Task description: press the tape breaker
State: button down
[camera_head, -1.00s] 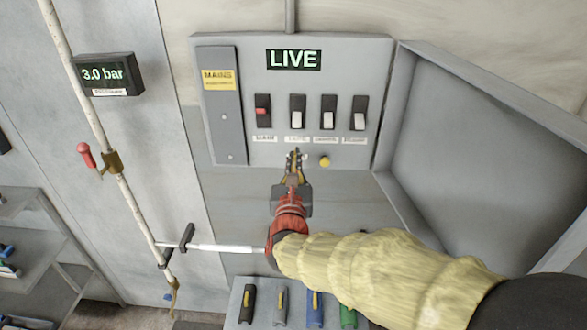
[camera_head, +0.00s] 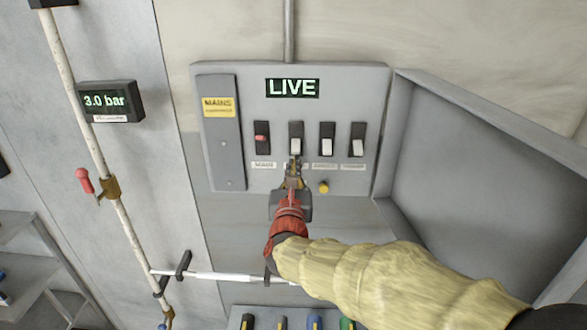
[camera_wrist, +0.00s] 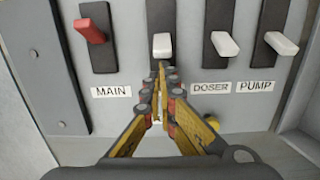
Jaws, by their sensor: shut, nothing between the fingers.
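The second breaker from the left (camera_head: 296,146) has a white rocker and sits on the grey panel. It also shows in the wrist view (camera_wrist: 162,46), straight beyond my fingertips. Its label is hidden behind my fingers; the labels around it read MAIN, DOSER and PUMP. My gripper (camera_head: 295,165) is shut and empty, its tips pointing at the lower part of this breaker. In the wrist view my gripper (camera_wrist: 160,72) has its tips just below the white rocker. I cannot tell whether they touch it.
The red MAIN breaker (camera_head: 262,138) is to the left, the DOSER (camera_head: 327,146) and PUMP (camera_head: 358,147) breakers to the right. A yellow knob (camera_head: 323,187) is below. A display (camera_head: 292,88) reads LIVE. An open panel door (camera_head: 470,170) stands at the right.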

aim_at(294, 153)
jog(key=shift+s+r+g+p, duration=0.15)
jog(key=shift+r+g+p, duration=0.15)
jog(key=shift+p, duration=0.5)
jog(key=shift+s+r+g+p, duration=0.3)
jog(key=shift+g+p, duration=0.4)
jog(key=shift+p, duration=1.3)
jog(key=shift+r+p, duration=0.1)
jog(key=shift+p, duration=0.2)
jog(key=r+g+p, duration=0.2)
jog(key=g+p, duration=0.1)
jog(key=p, duration=0.7)
jog(key=s+r+g+p, duration=0.1)
jog(key=r+g+p, duration=0.1)
jog(key=p, duration=0.8)
jog(key=shift+g, duration=0.5)
jog(key=shift+r, duration=0.1)
jog(key=shift+r+p, duration=0.2)
jog(key=shift+p, duration=0.35)
